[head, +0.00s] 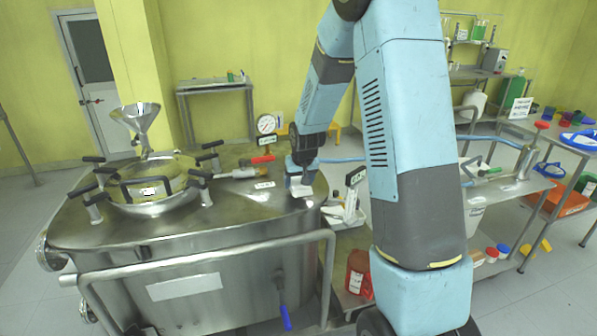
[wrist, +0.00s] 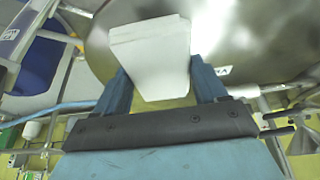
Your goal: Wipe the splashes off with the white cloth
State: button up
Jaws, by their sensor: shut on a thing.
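My gripper (head: 300,180) is at the right end of the steel reactor's top (head: 240,215). In the wrist view my gripper (wrist: 160,82) has its two blue fingers on either side of the white cloth (wrist: 152,50), shut on it. The cloth is a folded pad and also shows in the head view (head: 303,191), low over or touching the metal; I cannot tell which. In the wrist view the shiny steel surface (wrist: 245,40) lies beyond the cloth. I cannot make out clear splashes; the area under the cloth is hidden.
A round hatch with clamps (head: 150,185) and a funnel (head: 135,118) stand on the left of the top. A rail (head: 200,257) runs along the front.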

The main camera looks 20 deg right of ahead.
jog(key=shift+d+r, duration=0.1)
jog(key=shift+r, duration=1.7)
jog(key=shift+s, duration=0.1)
